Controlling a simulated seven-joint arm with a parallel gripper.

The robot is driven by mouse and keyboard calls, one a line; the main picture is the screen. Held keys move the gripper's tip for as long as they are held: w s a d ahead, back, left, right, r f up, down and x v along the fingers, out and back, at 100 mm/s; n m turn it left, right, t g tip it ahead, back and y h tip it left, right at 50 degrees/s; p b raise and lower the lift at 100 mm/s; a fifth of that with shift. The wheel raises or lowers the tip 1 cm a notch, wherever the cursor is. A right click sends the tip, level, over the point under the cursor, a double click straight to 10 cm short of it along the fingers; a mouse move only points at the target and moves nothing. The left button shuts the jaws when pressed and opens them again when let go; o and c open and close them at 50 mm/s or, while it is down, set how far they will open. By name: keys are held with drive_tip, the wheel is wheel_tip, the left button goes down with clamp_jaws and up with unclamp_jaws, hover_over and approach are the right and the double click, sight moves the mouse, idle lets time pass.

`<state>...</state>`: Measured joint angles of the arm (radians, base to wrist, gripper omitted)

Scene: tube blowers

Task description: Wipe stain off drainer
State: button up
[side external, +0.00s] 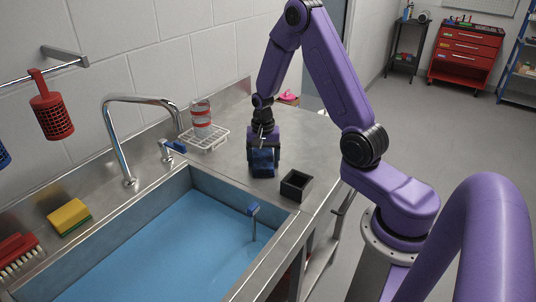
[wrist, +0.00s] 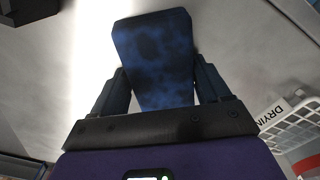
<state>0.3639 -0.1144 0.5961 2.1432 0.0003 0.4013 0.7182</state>
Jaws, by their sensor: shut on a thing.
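My gripper (side external: 263,146) is shut on a dark blue, mottled block (side external: 263,162), which looks like a sponge or folded cloth; I cannot tell which. In the wrist view, the block (wrist: 155,55) sits between the two fingers of my gripper (wrist: 157,92). The block is low over the steel drainer (side external: 318,140), right of the sink; I cannot tell whether it touches. The bare drainer (wrist: 248,55) also shows in the wrist view. I see no clear stain; the area under the block is hidden.
A small black open box (side external: 296,186) stands right of the block. A white wire rack (side external: 205,138) with a red-banded container (side external: 201,116) stands to the left. The tap (side external: 125,140), blue sink basin (side external: 160,245), yellow sponge (side external: 69,217) and red brush (side external: 17,255) are farther left.

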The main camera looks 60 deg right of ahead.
sight(255, 164)
drive_tip(key=shift+a, duration=2.25)
drive_tip(key=shift+d, duration=5.4)
wheel_tip(255, 164, up, 8)
drive_tip(key=shift+r, duration=0.1)
